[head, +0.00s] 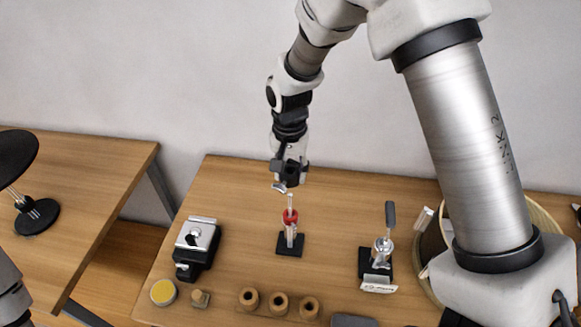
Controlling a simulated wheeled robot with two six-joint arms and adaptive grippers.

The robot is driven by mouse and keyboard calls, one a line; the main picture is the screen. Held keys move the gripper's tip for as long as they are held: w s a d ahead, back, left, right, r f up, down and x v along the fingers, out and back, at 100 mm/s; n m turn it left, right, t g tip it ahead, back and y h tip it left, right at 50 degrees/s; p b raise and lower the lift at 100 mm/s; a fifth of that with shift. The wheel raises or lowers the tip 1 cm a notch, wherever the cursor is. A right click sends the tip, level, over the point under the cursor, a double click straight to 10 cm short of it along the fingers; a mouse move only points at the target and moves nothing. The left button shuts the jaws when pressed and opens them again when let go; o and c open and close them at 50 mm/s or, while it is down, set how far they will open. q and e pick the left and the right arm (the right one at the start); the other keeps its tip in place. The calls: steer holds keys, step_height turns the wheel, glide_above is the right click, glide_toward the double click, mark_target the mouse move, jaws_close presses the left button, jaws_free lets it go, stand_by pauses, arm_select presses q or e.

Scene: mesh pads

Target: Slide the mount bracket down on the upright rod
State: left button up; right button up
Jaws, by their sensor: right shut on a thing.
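My right gripper (290,168) points down over the table and is shut on a small dark piece with a silver lever, which looks like the mount bracket (281,187). The fingers hide part of it. The upright rod (290,201) stands on a square black base (290,245) just below the gripper. A red collar (290,216) is around the rod partway up. The bracket is at or just above the rod's top; I cannot tell whether it is around the rod. My left gripper is not in view.
A black and silver device (196,247) stands left of the rod. A silver lever fixture (380,255) stands to the right. The wooden table (335,205) is clear around the rod.

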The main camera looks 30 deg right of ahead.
mark_target(290, 205)
steer(key=shift+w+f, duration=0.15)
steer(key=shift+f, duration=0.5)
steer(key=shift+s+f+b, duration=0.2)
steer(key=shift+f+b, duration=0.3)
steer(key=shift+f, duration=0.15)
steer(key=shift+w+f+b, duration=0.15)
steer(key=shift+f+b, duration=0.35)
steer(key=shift+f, duration=0.6)
steer(key=shift+f+b, duration=2.15)
steer(key=shift+f, duration=2.1)
steer(key=o, duration=1.3)
steer(key=shift+o, duration=0.2)
steer(key=shift+r, duration=0.1)
